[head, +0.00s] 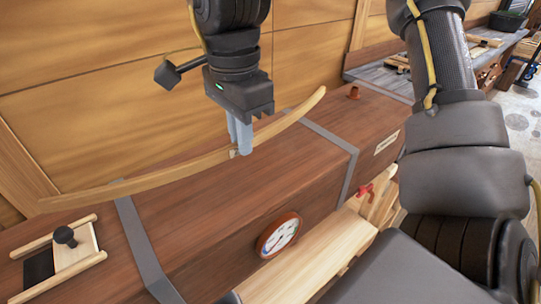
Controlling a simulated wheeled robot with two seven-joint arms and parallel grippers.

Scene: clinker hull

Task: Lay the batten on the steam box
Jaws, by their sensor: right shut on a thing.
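The batten (150,183) is a long, thin, curved strip of pale wood. It runs from the left edge area up to the right across the head view. My right gripper (240,150) points down and is shut on the batten near its middle. The steam box (215,215) is a long reddish-brown wooden box with grey metal straps. The batten is over the back part of its top; I cannot tell whether it touches. My left gripper is not in view.
A round gauge (279,235) and a red valve (364,190) stick out from the box's front. A small sliding hatch with a black knob (65,236) sits at its left end. A brown plug (354,93) stands on top at the far end. A wooden wall (90,90) rises behind.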

